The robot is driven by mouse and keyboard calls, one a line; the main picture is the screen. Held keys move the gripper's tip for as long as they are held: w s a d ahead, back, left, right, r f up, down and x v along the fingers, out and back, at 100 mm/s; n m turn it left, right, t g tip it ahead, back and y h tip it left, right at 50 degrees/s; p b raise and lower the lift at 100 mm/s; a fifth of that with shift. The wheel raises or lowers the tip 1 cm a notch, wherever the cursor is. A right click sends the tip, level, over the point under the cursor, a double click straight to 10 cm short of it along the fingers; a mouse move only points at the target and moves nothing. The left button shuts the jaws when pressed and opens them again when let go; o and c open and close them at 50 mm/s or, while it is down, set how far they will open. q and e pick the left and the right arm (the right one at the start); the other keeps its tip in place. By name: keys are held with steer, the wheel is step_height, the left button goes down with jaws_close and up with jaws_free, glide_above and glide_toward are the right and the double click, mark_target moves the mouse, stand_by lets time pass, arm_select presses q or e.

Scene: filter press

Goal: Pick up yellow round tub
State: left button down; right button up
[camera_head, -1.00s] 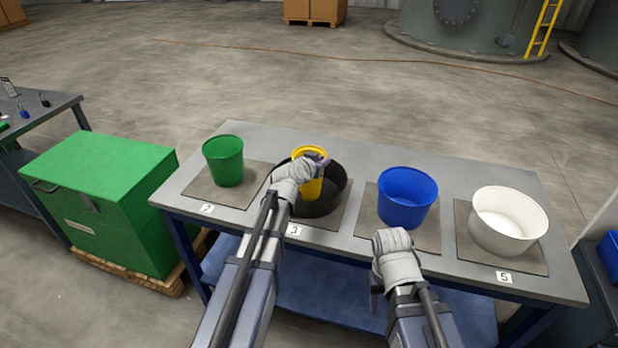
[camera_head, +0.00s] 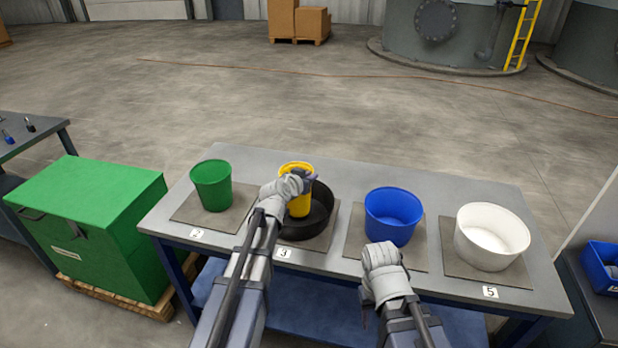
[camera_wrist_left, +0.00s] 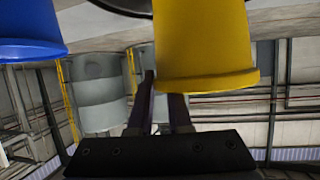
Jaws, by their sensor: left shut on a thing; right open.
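The yellow round tub (camera_head: 297,202) is in my left gripper (camera_head: 306,180), which is shut on its rim on the right side. The tub is upright and overlaps the left part of the wide black tub (camera_head: 322,222) in the head view; whether its base is clear of the black tub is hard to tell. In the left wrist view the yellow tub (camera_wrist_left: 205,45) fills the top right, beside the fingers of my left gripper (camera_wrist_left: 164,85). My right gripper (camera_head: 366,300) is open and empty below the blue tub, its fingers mostly hidden by its wrist.
On the grey table (camera_head: 430,178) stand a green tub (camera_head: 212,186) at left, a blue tub (camera_head: 392,220) and a white tub (camera_head: 490,240) at right, each on a mat. A green chest (camera_head: 95,225) stands left of the table. The table's back strip is clear.

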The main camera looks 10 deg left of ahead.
arm_select(q)
step_height(320, 180, up, 7)
steer(key=p, duration=0.6)
steer(key=shift+r, duration=0.1)
